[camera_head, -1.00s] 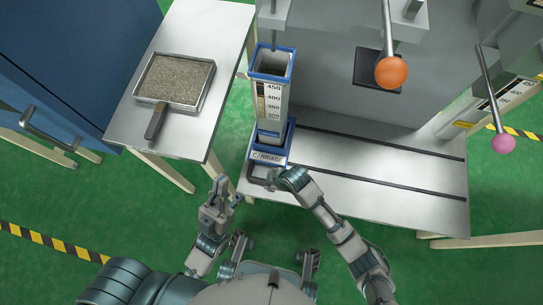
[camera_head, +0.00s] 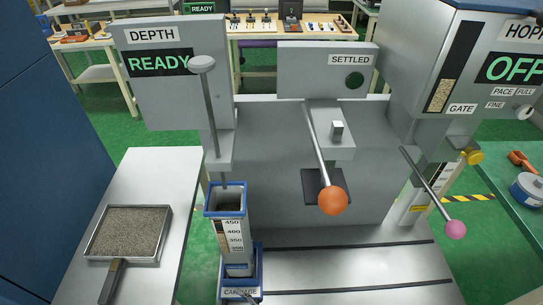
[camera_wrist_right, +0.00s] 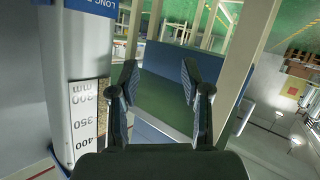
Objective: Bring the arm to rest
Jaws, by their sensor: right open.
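My right gripper (camera_wrist_right: 160,105) shows in the right wrist view with its two fingers apart and nothing between them. The sieve column (camera_wrist_right: 85,110), with its printed scale, stands just left of the fingers, apart from them. Neither gripper can be made out in the head view. My left gripper is out of view.
A sieve tray of grains (camera_head: 165,250) lies on the left side table (camera_head: 170,180). Levers with an orange knob (camera_head: 333,201) and a pink knob (camera_head: 456,230) hang over the machine bench (camera_head: 370,265).

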